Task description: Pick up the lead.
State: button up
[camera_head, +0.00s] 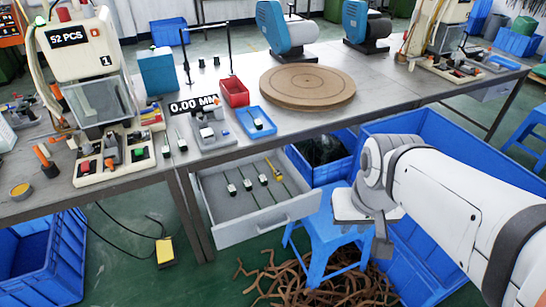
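Several leads, each a small pale block with a thin dark stem, are in view. Some lie in the open grey drawer (222,214) under the bench, among them one lead (247,183); a yellow piece (279,173) lies at their right. Which lead is meant cannot be told. My gripper (374,228) hangs right of the drawer, above the blue stool, apart from all leads. Its fingers are seen edge-on, so the opening is unclear.
The metal bench (385,82) carries a gauge (212,131), a red bin (234,92), a round wooden board (307,85) and a moulding machine (75,50). A blue stool (325,232) and a large blue crate (440,130) stand near my arm. Brown strips (300,287) litter the floor.

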aim_at(258, 124)
jog(key=u, duration=1.1)
jog(key=i, duration=1.1)
jog(key=z, duration=1)
